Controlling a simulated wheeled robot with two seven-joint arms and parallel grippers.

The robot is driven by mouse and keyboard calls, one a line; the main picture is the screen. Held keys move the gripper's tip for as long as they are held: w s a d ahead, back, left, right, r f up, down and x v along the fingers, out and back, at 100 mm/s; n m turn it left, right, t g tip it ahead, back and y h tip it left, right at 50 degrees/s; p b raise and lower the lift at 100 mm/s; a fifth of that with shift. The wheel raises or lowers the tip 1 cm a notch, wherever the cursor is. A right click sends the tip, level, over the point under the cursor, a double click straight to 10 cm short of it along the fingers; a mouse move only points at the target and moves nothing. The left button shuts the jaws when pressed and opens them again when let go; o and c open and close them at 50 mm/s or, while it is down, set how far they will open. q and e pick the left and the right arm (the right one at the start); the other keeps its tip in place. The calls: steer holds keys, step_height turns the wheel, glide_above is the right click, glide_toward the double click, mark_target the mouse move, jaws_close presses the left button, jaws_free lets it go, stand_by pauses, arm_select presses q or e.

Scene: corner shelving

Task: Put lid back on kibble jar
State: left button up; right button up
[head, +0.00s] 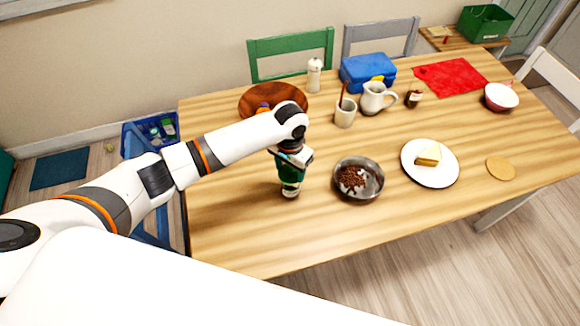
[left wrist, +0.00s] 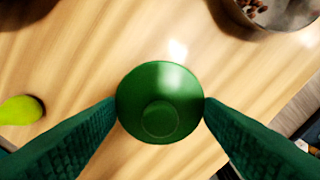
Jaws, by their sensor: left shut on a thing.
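A round green lid (left wrist: 160,85) with a smaller raised circle lies between the two dark green fingers of my left gripper (left wrist: 160,110) in the left wrist view. The gripper is shut on it. In the head view my left gripper (head: 291,168) points down over the near left part of the table. A small pale, brownish part of what looks like the kibble jar (head: 290,193) shows just below the fingers. The lid and fingers hide most of it, so I cannot tell whether lid and jar touch. My right gripper is not in view.
A metal bowl of kibble (head: 375,190) stands close right of the gripper. A wooden bowl (head: 250,98), cup (head: 345,117), white jug (head: 374,100) and plate with cake (head: 430,178) are around. A lime-green thing (left wrist: 20,110) lies nearby. The table's near left is clear.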

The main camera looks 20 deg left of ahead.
arm_select(q)
steer(key=shift+f+p, duration=0.15)
steer(key=shift+p, duration=0.2)
stand_by(0.3)
steer(key=shift+p, duration=0.4)
stand_by(0.5)
steer(key=o, duration=1.3)
step_height(320, 180, up, 7)
steer(key=p, duration=0.8)
